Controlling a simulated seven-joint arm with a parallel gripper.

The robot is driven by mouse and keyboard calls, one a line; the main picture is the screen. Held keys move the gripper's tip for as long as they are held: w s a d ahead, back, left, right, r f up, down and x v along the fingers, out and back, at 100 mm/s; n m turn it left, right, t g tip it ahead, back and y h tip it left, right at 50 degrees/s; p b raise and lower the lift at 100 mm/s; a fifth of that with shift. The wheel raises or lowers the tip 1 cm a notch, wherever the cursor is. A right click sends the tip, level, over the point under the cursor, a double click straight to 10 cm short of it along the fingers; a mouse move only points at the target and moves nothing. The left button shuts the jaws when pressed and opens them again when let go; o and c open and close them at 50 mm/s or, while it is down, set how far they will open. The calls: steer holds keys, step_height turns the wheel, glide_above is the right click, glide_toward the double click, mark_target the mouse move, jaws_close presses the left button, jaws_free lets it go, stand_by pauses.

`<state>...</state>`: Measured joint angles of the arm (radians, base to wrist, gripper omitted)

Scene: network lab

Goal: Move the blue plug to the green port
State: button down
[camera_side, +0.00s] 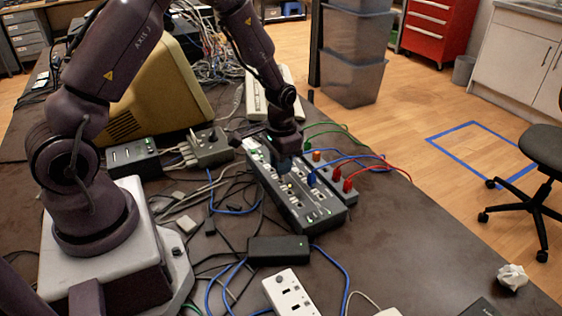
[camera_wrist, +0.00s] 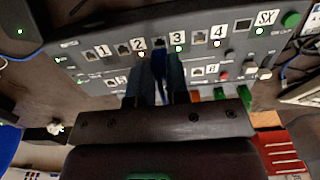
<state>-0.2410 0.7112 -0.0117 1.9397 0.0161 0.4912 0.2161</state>
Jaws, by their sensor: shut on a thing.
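My gripper (camera_side: 284,168) points down over the grey switch box (camera_side: 335,218) and hides part of its face. In the wrist view my gripper (camera_wrist: 156,88) is shut on a blue plug (camera_wrist: 160,64), whose tip is at the upper port row between the labels 2 and 3. I cannot tell whether it is seated in a port. A round green piece (camera_wrist: 291,19) sits beside the SX label at the right end. Green pieces (camera_wrist: 245,95) also show below the lower row. I cannot tell which of these is the green port.
Red plugs (camera_side: 347,185), another blue plug (camera_side: 311,178) and an orange piece (camera_side: 316,156) stand along the box's right side, with cables trailing off. A black adapter (camera_side: 278,249) and a white power strip (camera_side: 290,292) lie in front.

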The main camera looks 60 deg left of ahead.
steer(key=shift+f, duration=0.85)
stand_by(1.3)
steer(key=c, duration=1)
jaws_free()
steer(key=shift+c, duration=0.2)
step_height(320, 180, up, 13)
steer(key=s+d+r+t, duration=0.2)
steer(key=s+d+r, duration=0.2)
steer(key=s+r, duration=0.4)
steer(key=s+d+r+t, duration=0.3)
steer(key=s+d+r, duration=0.1)
steer(key=s+r, duration=0.4)
steer(key=shift+s+d+t, duration=0.3)
steer(key=shift+s+d, duration=0.1)
steer(key=shift+s, duration=0.4)
